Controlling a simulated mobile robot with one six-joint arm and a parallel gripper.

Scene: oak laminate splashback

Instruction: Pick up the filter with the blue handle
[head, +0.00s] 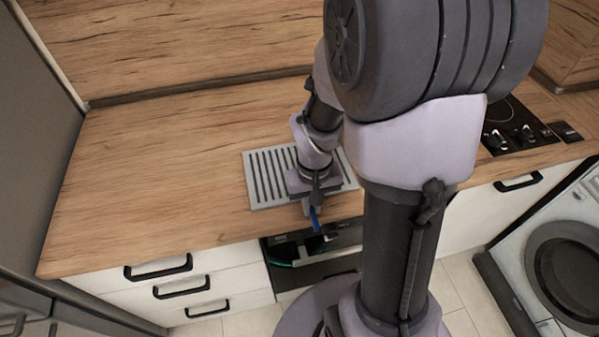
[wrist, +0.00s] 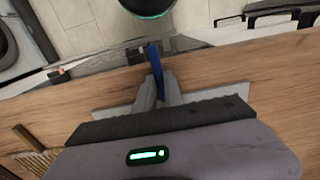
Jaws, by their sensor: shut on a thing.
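The blue handle (wrist: 157,66) of the filter stands between the two grey fingers of my gripper (wrist: 157,85) in the wrist view. My gripper is shut on it. In the head view the blue handle (head: 315,218) shows just below my gripper (head: 312,201), at the front edge of the counter. A dark round thing with a green rim (wrist: 147,9) is cut off at the top of the wrist view. I cannot tell whether it is joined to the handle.
A grey slotted tray (head: 262,180) lies on the wooden counter (head: 160,170) behind my gripper. Below the front edge is a dark open recess (head: 292,252) with a green curve in it. A hob (head: 515,125) is at the right. The counter's left side is clear.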

